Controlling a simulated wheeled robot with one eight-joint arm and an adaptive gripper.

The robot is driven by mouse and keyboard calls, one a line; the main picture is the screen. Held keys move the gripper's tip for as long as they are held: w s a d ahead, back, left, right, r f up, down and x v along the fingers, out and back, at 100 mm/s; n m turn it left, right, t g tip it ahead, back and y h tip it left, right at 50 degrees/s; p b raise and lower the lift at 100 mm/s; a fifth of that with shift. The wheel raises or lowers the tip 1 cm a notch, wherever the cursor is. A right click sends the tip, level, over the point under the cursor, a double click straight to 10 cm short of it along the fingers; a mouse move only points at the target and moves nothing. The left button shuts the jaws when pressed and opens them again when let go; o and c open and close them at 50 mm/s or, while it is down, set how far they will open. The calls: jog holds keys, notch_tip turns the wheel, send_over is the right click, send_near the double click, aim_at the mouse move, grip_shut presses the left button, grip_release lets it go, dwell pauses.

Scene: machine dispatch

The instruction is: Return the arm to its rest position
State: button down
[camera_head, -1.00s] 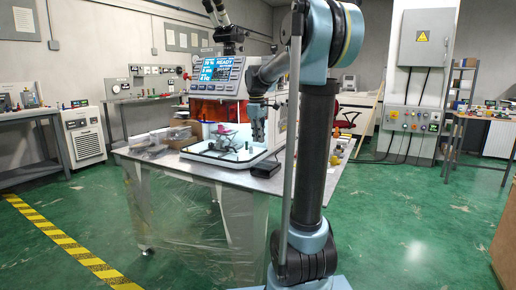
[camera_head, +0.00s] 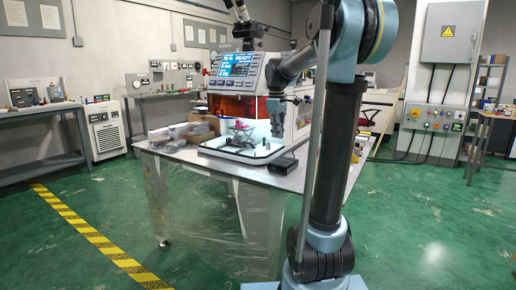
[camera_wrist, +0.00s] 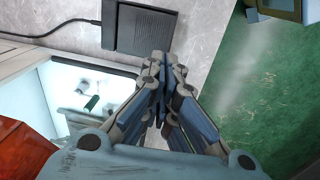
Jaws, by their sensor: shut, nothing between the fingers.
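My gripper (camera_wrist: 165,85) shows in the wrist view with its fingers closed together and nothing between them. It points down over the edge of the grey table (camera_wrist: 213,30), with the green floor to the right. In the head view my gripper (camera_head: 277,128) hangs above the table's right part, just right of the lit machine (camera_head: 232,80). My arm reaches from the column at the right toward the machine, bent at the elbow.
A black pedal-like box (camera_wrist: 148,28) with a cable lies on the table just beyond my fingers. The machine's lit tray (camera_wrist: 85,85) is at the left. Clear bins (camera_head: 165,137) stand on the table's left side. Green floor (camera_head: 430,215) is open at the right.

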jog(key=s+d+f+m, duration=0.1)
jog(key=s+f+m, duration=0.4)
jog(key=s+f, duration=0.6)
jog(key=s+d+f+m+t, duration=0.1)
jog(key=s+f+m, duration=0.4)
jog(key=s+f, duration=0.7)
jog(key=s+d, duration=0.1)
jog(key=s, duration=0.9)
jog(key=shift+s+d+y, duration=0.15)
jog(key=shift+y, duration=0.15)
jog(key=shift+f, duration=0.1)
jog(key=shift+w+f, duration=0.15)
jog(key=shift+w, duration=0.3)
